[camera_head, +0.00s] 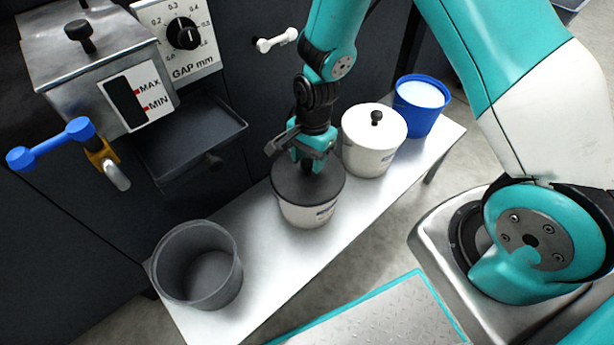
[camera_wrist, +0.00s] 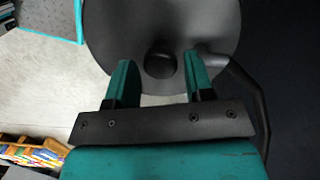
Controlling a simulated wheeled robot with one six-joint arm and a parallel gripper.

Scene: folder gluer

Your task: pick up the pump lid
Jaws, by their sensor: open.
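A dark grey round lid (camera_head: 327,184) with a black knob sits on a white pot (camera_head: 308,214) in the middle of the bench; I take it for the pump lid. In the wrist view the lid (camera_wrist: 112,28) fills the top centre, and its black knob (camera_wrist: 160,58) lies between my fingers. A dark bent tube (camera_wrist: 247,88) runs from the lid's right side. My gripper (camera_head: 308,163) is directly over the lid, open, with a finger on each side of the knob (camera_wrist: 159,64). Gaps show between knob and fingers in the wrist view. The arm hides the knob in the head view.
A white pot with a white lid (camera_head: 375,124) stands close behind right, and a blue tub (camera_head: 421,108) beyond it. An empty grey container (camera_head: 231,280) stands at the bench's (camera_head: 262,268) near left end. The machine's dark tray (camera_head: 185,145) and blue handle (camera_head: 50,145) project at left.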

